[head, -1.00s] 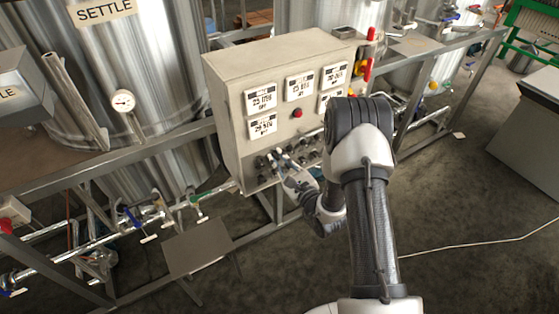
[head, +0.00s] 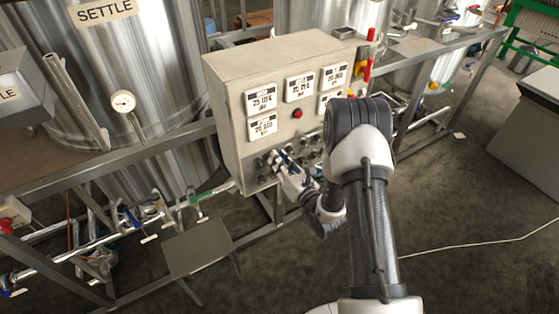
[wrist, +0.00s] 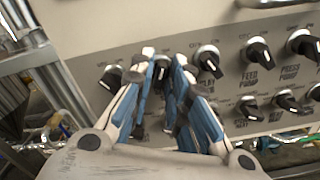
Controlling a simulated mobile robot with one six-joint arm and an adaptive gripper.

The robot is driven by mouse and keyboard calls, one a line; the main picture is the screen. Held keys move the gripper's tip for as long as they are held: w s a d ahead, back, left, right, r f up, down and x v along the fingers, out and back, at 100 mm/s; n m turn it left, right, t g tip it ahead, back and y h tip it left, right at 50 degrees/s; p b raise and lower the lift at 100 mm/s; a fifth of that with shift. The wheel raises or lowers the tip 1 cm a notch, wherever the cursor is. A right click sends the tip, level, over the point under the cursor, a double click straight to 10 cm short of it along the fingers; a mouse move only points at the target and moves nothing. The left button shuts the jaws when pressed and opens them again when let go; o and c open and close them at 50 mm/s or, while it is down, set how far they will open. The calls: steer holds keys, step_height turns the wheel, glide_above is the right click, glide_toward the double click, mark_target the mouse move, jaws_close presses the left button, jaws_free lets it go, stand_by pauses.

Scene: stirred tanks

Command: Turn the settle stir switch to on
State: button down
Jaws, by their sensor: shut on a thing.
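The grey control box (head: 228,95) has rows of black rotary switches on its lower front. In the wrist view, my gripper (wrist: 168,75) is at the upper row, its blue-padded fingers closed around a black switch knob (wrist: 163,62). The fingers hide most of this knob and its label, so I cannot read whether it is the settle stir switch or which way it points. In the head view, my gripper (head: 281,160) reaches the lower left part of the panel.
Another knob (wrist: 110,78) is close on the left of the fingers, and one (wrist: 208,60) close on the right. The feed pump (wrist: 258,53) and press pump (wrist: 304,43) knobs are farther right. A metal tank labelled SETTLE (head: 150,80) stands left of the box.

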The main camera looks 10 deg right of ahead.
steer(key=shift+m, duration=0.6)
steer(key=c, duration=1.7)
jaws_free()
steer(key=v, duration=1.2)
